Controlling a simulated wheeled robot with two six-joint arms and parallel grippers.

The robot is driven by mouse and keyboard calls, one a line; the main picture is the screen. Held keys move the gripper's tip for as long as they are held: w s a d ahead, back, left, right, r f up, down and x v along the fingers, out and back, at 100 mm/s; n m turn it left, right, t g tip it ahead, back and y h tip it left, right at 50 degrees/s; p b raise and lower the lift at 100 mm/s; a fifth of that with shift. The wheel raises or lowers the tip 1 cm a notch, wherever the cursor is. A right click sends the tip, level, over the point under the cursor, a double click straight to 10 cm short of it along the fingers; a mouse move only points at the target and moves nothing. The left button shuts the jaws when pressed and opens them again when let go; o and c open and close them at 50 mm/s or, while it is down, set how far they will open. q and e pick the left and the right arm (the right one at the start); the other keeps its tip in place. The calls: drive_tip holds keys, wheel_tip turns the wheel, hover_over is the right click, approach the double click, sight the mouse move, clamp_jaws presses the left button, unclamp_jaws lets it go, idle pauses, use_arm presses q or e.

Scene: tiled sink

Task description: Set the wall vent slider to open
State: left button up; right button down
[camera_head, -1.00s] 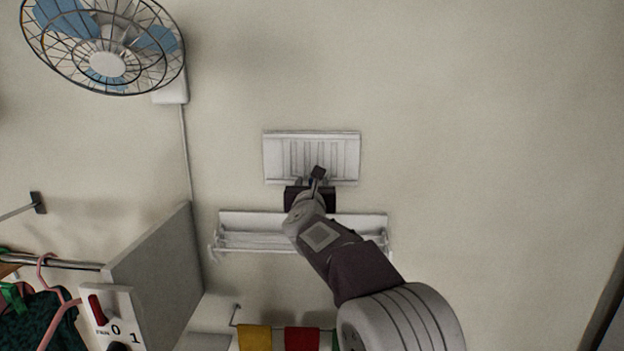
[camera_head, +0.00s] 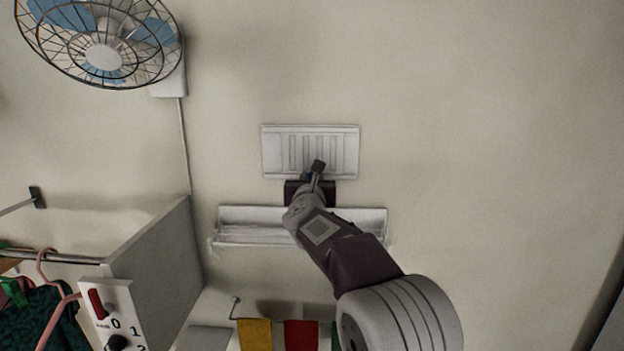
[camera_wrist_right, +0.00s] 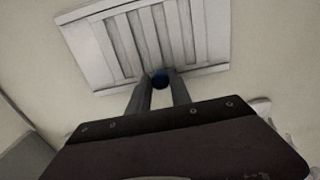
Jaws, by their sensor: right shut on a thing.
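The wall vent (camera_head: 276,150) is a pale rectangular panel with vertical slats, mounted on the wall near the middle of the head view. It also fills the upper part of the right wrist view (camera_wrist_right: 96,55). A small dark blue knob (camera_wrist_right: 159,80) sits at the vent's lower edge. My right gripper (camera_wrist_right: 163,88) is shut on this knob, with one finger on each side. In the head view my right gripper (camera_head: 317,178) reaches up to the vent's lower edge and hides most of the knob. My left gripper is not in view.
A white shelf (camera_head: 245,226) is on the wall just below the vent, behind my right arm. A caged fan (camera_head: 103,58) is at upper left. A switch panel (camera_head: 122,297) and hanging clothes (camera_head: 40,318) are lower left. Yellow (camera_head: 254,335) and red (camera_head: 301,335) cloths hang below. The right wall is clear.

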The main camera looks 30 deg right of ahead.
idle(0.9)
drive_tip(key=shift+w+a, duration=0.5)
drive_tip(key=shift+a, duration=0.3)
drive_tip(key=c, duration=1.3)
unclamp_jaws()
drive_tip(key=shift+o, duration=0.6)
drive_tip(key=shift+a, duration=0.3)
